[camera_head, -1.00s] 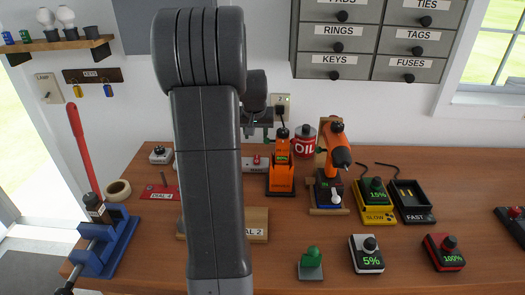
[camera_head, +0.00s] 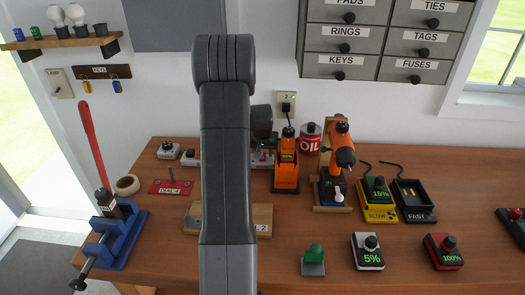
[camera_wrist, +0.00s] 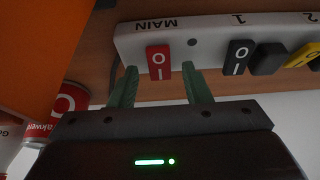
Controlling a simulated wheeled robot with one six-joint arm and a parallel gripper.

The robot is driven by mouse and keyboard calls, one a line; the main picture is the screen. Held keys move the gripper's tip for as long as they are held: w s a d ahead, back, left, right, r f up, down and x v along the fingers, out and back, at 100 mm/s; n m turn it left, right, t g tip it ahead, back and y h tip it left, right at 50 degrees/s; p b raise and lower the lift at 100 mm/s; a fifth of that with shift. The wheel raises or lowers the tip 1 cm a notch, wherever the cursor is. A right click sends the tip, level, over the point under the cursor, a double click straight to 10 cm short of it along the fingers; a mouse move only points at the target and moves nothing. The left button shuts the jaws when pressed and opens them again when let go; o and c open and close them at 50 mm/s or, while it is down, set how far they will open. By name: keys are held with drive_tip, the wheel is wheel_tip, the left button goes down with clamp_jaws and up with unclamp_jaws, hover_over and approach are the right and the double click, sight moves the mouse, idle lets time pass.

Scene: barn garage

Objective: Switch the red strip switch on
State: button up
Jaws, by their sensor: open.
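The red strip switch (camera_wrist: 160,62) is a small red rocker marked O and I. It sits by the MAIN label on a white power strip (camera_wrist: 215,33) in the wrist view. My gripper (camera_wrist: 160,72) is open, with one green fingertip on either side of the red switch. I cannot tell whether the fingertips touch it or which way the rocker is tilted. In the head view my arm hides most of the strip and the fingertips. Part of the strip shows at the back of the bench (camera_head: 262,160).
A black switch (camera_wrist: 238,57) and a yellow one sit farther along the strip. An orange tool (camera_head: 286,165) and a red oil can (camera_head: 310,138) stand close to my gripper's right. A wall outlet (camera_head: 287,104) with a plug is behind. A wooden block lies in front.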

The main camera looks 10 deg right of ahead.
drive_tip(key=shift+f, duration=0.1)
clamp_jaws()
drive_tip(key=shift+w+p, duration=0.1)
drive_tip(key=shift+p, duration=0.2)
drive_tip(key=shift+w+d+g+p, duration=0.1)
drive_tip(key=shift+w+g+p, duration=0.05)
drive_tip(key=shift+g+p, duration=0.45)
drive_tip(key=shift+w+f+g+y, duration=0.1)
drive_tip(key=shift+w+g+y, duration=0.2)
drive_tip(key=shift+g, duration=0.55)
drive_tip(key=shift+w+g+y, duration=0.1)
drive_tip(key=shift+g+y, duration=0.3)
drive_tip(key=shift+g, duration=0.45)
